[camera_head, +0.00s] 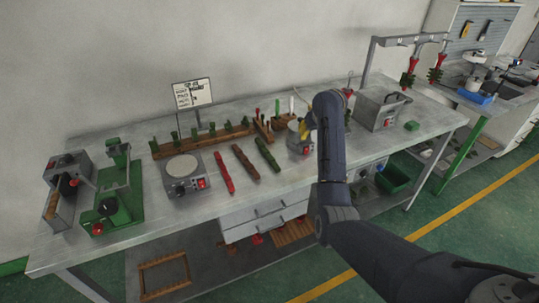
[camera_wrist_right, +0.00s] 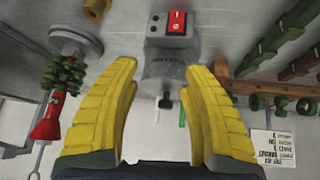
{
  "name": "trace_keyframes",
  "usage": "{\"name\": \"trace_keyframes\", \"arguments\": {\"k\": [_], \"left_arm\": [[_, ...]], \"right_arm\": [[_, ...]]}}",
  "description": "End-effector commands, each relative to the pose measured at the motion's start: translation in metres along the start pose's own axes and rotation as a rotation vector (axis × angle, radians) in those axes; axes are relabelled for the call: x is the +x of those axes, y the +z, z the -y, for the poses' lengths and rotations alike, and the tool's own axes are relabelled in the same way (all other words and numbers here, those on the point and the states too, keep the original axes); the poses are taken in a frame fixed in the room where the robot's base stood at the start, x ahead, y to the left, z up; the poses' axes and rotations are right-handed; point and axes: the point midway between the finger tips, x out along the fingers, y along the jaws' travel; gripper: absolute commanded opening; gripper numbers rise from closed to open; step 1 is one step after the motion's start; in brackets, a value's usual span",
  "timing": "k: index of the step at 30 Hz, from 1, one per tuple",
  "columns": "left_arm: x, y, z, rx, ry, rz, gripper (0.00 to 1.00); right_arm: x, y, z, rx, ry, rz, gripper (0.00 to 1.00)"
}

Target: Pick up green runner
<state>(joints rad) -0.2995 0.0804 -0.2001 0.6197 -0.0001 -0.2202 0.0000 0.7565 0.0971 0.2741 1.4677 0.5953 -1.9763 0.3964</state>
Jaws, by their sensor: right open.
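The green runner (camera_head: 267,154) is a dark green bar lying on the grey workbench, right of a brown bar (camera_head: 245,161) and a red bar (camera_head: 224,172). A green bar, seemingly this runner (camera_wrist_right: 262,36), also shows at the upper right of the right wrist view. My right gripper (camera_head: 303,131) has yellow fingers and is over the bench, to the right of the green runner and apart from it. In the right wrist view the fingers (camera_wrist_right: 163,69) are spread with nothing held. My left gripper is not in view.
A grey device with a red switch (camera_wrist_right: 176,22) is just ahead of the fingers. A wooden rack (camera_head: 205,139) with green pieces stands behind the bars. A round-topped device (camera_head: 182,168) is left.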

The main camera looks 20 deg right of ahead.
Motion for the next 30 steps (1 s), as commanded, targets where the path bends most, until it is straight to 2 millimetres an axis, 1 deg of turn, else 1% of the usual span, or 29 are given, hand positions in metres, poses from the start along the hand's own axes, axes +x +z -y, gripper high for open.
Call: {"name": "trace_keyframes", "arguments": {"k": [1,2,3,6,9,12,16,20,23,30], "left_arm": [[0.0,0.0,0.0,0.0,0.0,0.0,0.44],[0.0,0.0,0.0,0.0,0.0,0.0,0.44],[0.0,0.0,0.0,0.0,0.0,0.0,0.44],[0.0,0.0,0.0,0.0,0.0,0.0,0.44],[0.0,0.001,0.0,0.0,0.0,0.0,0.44],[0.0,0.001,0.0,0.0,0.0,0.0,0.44],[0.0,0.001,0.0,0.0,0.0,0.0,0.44],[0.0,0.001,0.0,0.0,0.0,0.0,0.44],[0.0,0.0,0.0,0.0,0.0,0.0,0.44],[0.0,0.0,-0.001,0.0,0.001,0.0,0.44]], "right_arm": [[-0.009,-0.005,0.028,-0.011,-0.039,0.025,0.45],[-0.014,-0.006,0.042,-0.017,-0.058,0.044,0.45],[-0.021,-0.007,0.06,-0.028,-0.081,0.067,0.45],[-0.039,-0.01,0.098,-0.058,-0.124,0.118,0.45],[-0.056,-0.013,0.127,-0.094,-0.149,0.155,0.45],[-0.069,-0.015,0.145,-0.122,-0.159,0.178,0.45],[-0.08,-0.017,0.159,-0.148,-0.164,0.195,0.45],[-0.079,-0.016,0.164,-0.159,-0.163,0.203,0.45],[-0.069,-0.013,0.164,-0.16,-0.161,0.205,0.45],[-0.033,-0.005,0.169,-0.16,-0.161,0.206,0.45]]}}
